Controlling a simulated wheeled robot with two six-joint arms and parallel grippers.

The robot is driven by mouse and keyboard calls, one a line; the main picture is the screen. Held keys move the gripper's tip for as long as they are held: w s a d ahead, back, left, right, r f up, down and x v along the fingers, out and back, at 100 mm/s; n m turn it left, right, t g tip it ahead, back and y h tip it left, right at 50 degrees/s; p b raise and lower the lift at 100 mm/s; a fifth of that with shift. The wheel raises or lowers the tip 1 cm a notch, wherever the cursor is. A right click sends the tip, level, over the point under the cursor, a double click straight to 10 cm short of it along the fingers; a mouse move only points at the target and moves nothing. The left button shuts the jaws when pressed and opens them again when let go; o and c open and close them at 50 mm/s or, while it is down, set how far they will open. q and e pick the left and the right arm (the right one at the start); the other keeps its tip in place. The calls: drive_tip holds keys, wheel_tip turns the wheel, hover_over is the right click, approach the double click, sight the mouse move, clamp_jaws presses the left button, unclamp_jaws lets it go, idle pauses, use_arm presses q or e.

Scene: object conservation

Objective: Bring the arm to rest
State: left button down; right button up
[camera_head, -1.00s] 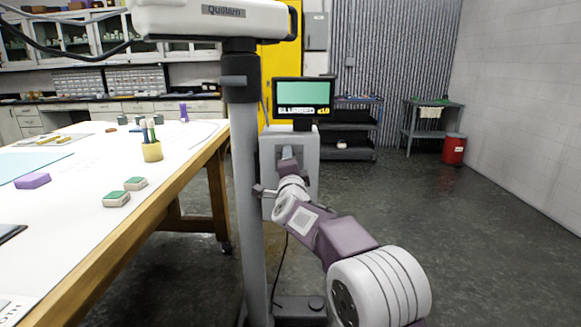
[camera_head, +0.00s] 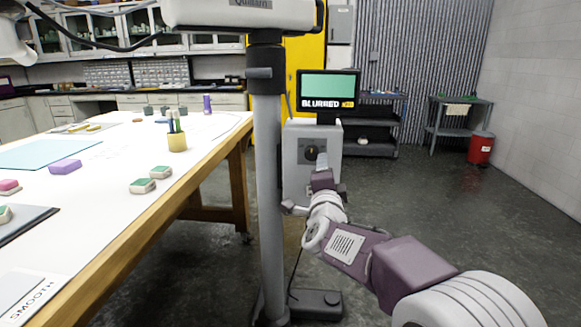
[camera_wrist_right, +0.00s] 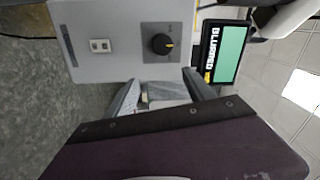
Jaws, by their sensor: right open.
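My right arm comes in from the lower right in the head view and reaches toward a grey box (camera_head: 298,165) with a black dial (camera_head: 311,153). My right gripper (camera_head: 315,198) is open, in front of the lower part of the box. In the right wrist view the open fingers of the gripper (camera_wrist_right: 163,92) are apart with nothing held between them. The dial (camera_wrist_right: 162,44) is beyond the fingers, apart from them, and its yellow mark shows. The screen (camera_head: 328,90) on the box reads "BLURRED" and also shows in the wrist view (camera_wrist_right: 229,52). My left gripper is not in view.
A grey post (camera_head: 268,200) stands just left of my right gripper, under a white machine head (camera_head: 240,14). The white worktable (camera_head: 110,205) on the left holds green-topped blocks (camera_head: 143,186), a purple block (camera_head: 65,166) and a pen cup (camera_head: 177,142).

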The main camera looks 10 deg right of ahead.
drive_tip(key=s+a+f+n+g+y, duration=0.15)
drive_tip(key=s+f+n+g, duration=0.35)
drive_tip(key=f, duration=0.5)
drive_tip(key=s+a+f+n+g+y, duration=0.15)
drive_tip(key=s+f+n, duration=0.35)
drive_tip(key=f, duration=0.5)
drive_tip(key=s+f+n+g+y, duration=0.35)
drive_tip(key=s+f, duration=0.35)
drive_tip(key=f, duration=0.3)
drive_tip(key=s+f+n+g+h, duration=0.1)
drive_tip(key=s+f+n+g, duration=0.4)
drive_tip(key=s, duration=0.7)
wheel_tip(320, 180, up, 28)
drive_tip(key=s+g+p, duration=0.1)
drive_tip(key=p, duration=2.7)
drive_tip(key=shift+s+f+g+p, duration=0.2)
drive_tip(key=shift+s+g+p, duration=0.1)
drive_tip(key=shift+s+p, duration=0.1)
